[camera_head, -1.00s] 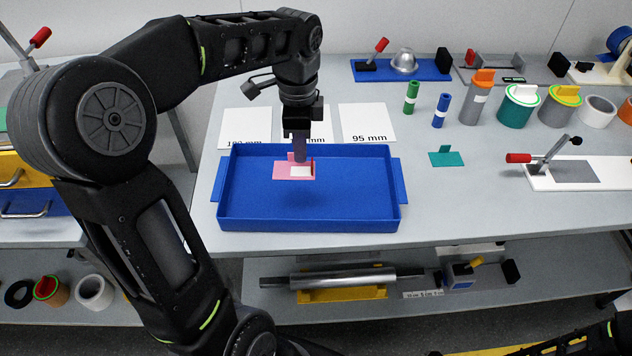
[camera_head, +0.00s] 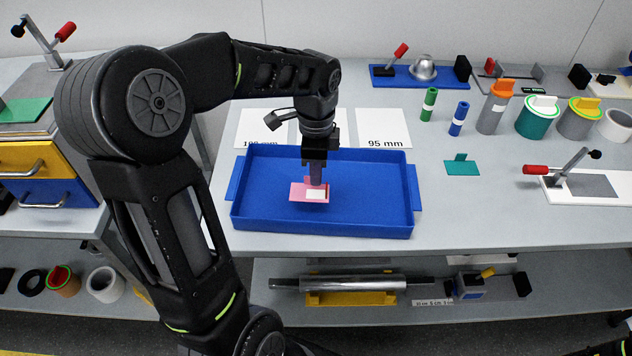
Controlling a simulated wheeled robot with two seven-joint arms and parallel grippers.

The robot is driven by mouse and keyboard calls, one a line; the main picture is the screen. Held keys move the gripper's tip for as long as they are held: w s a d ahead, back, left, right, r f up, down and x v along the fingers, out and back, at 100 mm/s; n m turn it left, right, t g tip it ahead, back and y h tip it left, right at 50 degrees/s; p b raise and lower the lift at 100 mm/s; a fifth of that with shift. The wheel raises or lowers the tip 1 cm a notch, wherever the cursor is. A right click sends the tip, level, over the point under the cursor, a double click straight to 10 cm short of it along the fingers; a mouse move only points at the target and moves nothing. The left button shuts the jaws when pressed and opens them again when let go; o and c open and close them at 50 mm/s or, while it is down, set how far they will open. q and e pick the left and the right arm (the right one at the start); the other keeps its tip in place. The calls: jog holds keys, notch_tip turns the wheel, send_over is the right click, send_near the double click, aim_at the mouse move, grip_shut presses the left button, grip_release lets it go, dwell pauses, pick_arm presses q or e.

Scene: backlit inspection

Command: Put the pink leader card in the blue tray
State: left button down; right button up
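The pink leader card (camera_head: 297,194), with a white patch on it, is inside the outline of the blue tray (camera_head: 325,227), left of the tray's middle. My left gripper (camera_head: 316,181) points straight down at the card and appears shut on its upright tab; the fingers hide most of the tab. The card lies flat, low over the tray floor. I cannot tell whether it touches the floor. My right gripper is out of view; only a dark bit of my arm shows at the lower right corner.
White size cards (camera_head: 383,128) lie behind the tray. A teal tabbed card (camera_head: 462,167) lies to its right. A red-handled clamp on a white board (camera_head: 600,190) is farther right. Several rolls and cylinders (camera_head: 495,108) stand at the back right. The rest of the tray floor is clear.

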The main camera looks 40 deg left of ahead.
pick_arm(q)
jog(key=shift+f, duration=1.75)
jog(key=shift+f, duration=0.2)
jog(key=c, duration=1.7)
grip_release()
jog(key=shift+r, duration=0.15)
notch_tip(320, 180, up, 12)
jog(key=shift+r, duration=0.1)
